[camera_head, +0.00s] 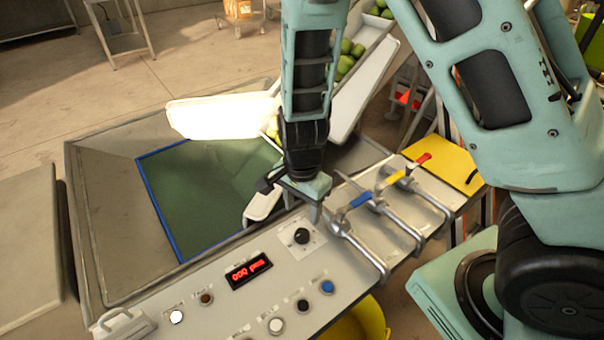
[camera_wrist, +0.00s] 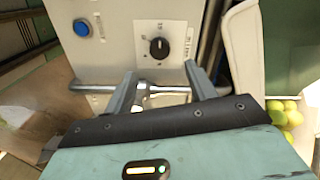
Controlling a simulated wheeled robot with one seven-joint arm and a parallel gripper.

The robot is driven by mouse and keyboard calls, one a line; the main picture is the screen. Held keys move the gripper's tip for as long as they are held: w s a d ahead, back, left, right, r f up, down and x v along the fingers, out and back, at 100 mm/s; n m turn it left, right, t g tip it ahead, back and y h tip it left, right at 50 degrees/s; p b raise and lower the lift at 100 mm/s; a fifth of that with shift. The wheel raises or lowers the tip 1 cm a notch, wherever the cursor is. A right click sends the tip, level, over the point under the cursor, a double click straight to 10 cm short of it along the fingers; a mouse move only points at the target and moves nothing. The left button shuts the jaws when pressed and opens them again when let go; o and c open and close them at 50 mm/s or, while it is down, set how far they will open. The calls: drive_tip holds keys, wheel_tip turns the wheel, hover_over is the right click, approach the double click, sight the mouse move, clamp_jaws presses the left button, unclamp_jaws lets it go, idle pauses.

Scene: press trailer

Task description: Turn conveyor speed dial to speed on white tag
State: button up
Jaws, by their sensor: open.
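The black speed dial (camera_head: 302,236) sits on a white scale plate on the grey control panel (camera_head: 215,305). It also shows in the wrist view (camera_wrist: 159,47), with a pale pointer line whose exact setting is too small to read. My gripper (camera_head: 318,208) is above the panel, just behind the dial. In the wrist view its two fingers (camera_wrist: 158,80) are apart with nothing between them, and the dial lies beyond the tips, untouched. A red display (camera_head: 248,270) on the panel seems to read 000. I cannot make out a white tag with a speed.
Pipes with blue (camera_head: 360,199), yellow and red valve handles run along the panel's right end, close to my gripper. Several push buttons (camera_head: 303,305) line the front. A green conveyor belt (camera_head: 205,190) and chutes with green fruit lie behind.

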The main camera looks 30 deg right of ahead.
wheel_tip(320, 180, up, 9)
drive_tip(key=p, duration=0.1)
idle(0.6)
drive_tip(key=s+a+r+n, duration=0.3)
drive_tip(key=s+r+n, duration=0.2)
drive_tip(key=s+n, duration=0.4)
drive_tip(key=s+a+r+n, duration=0.3)
drive_tip(key=s+r+n, duration=0.2)
drive_tip(key=s+n, duration=0.4)
drive_tip(key=n, duration=0.2)
drive_tip(key=shift+n+y, duration=0.3)
drive_tip(key=shift+n, duration=0.1)
drive_tip(key=shift+a, duration=0.2)
